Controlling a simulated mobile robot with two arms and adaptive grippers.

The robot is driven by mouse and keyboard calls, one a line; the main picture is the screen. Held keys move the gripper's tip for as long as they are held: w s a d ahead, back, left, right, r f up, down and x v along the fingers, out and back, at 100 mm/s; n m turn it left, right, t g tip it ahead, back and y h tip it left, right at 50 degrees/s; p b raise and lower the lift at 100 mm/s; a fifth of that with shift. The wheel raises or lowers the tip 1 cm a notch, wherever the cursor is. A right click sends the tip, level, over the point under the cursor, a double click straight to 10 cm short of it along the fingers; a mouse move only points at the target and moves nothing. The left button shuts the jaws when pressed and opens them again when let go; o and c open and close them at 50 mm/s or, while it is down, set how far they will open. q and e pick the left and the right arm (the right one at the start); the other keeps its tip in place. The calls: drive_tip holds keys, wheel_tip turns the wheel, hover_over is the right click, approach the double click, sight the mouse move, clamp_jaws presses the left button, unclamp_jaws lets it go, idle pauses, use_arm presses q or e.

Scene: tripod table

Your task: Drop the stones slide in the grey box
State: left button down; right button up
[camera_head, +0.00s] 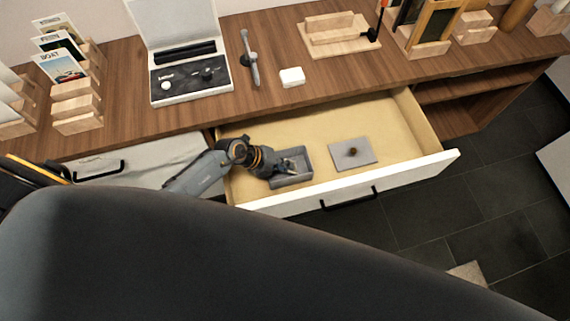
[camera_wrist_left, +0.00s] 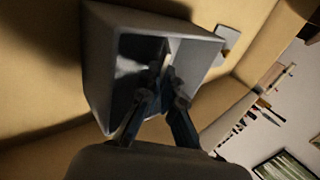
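The grey box (camera_head: 291,181) sits open inside the pulled-out drawer; it also shows large in the left wrist view (camera_wrist_left: 98,70). My left gripper (camera_head: 285,164) reaches down into the box opening. In the left wrist view its two fingers (camera_wrist_left: 166,78) point into the box and come close together at the tips. I cannot tell whether anything is between them. A pale patch shows on the dark inside of the box; I cannot tell whether it is a slide or a reflection. I cannot make out the stones slide for certain. My right gripper is not in view.
A grey lid with a dark knob (camera_head: 352,153) lies in the drawer (camera_head: 405,120), right of the box.

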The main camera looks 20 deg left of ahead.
use_arm(q)
drive_tip(key=c, duration=1.2)
unclamp_jaws()
drive_tip(key=shift+s, duration=0.1)
wheel_tip(320, 180, up, 9)
drive_tip(key=p, duration=0.9)
drive_tip(key=shift+p, duration=0.4)
drive_tip(key=shift+a, duration=0.1)
idle(0.9)
